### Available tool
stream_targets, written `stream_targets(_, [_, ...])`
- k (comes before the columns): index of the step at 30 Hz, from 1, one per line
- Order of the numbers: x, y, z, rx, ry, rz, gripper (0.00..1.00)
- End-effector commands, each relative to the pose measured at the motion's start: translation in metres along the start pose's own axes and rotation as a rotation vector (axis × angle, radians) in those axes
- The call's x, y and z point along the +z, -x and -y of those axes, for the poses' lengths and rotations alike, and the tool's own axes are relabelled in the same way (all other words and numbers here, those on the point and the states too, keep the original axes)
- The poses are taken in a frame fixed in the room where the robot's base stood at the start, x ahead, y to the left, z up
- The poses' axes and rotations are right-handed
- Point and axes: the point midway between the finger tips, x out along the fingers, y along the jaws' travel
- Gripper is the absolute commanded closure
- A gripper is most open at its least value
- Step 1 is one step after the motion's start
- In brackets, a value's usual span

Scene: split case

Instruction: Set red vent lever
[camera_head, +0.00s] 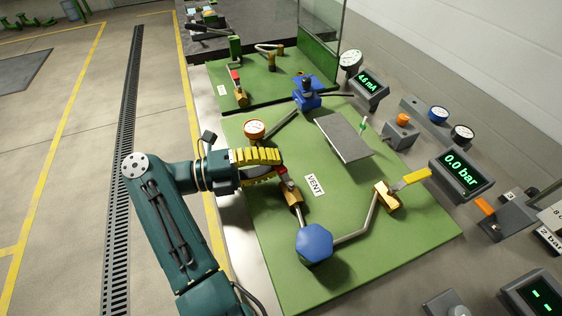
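The red vent lever (284,177) sits on a brass valve (294,196) on the green panel, left of the white VENT label (315,185). My gripper (279,168), with yellow ribbed fingers, reaches in from the left. Its fingertips are at the upper end of the red lever and hide part of it. I cannot tell whether they touch the lever or how far apart they are. A second red lever (236,77) is on the farther green panel, away from my gripper.
A blue knob (315,243) stands below the valve. A yellow lever (410,179) is to the right, and an orange-rimmed gauge (254,129) is just above my gripper. A grey plate (343,138) lies behind. The display (461,170) reads 0.0 bar.

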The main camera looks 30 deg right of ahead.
Motion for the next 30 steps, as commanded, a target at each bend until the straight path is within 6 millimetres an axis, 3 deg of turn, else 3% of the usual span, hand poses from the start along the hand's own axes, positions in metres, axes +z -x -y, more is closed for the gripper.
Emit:
stream_targets(10, [0.000, -0.001, 0.000, -0.001, 0.002, -0.001, 1.00])
stream_targets(12, [0.000, -0.001, 0.000, -0.001, 0.001, -0.001, 0.79])
stream_targets(15, [0.000, -0.001, 0.000, -0.001, 0.001, -0.001, 0.63])
stream_targets(25, [0.000, 0.000, 0.005, 0.000, -0.001, 0.000, 0.63])
stream_targets(30, [0.000, 0.000, 0.036, 0.002, -0.007, 0.001, 0.63])
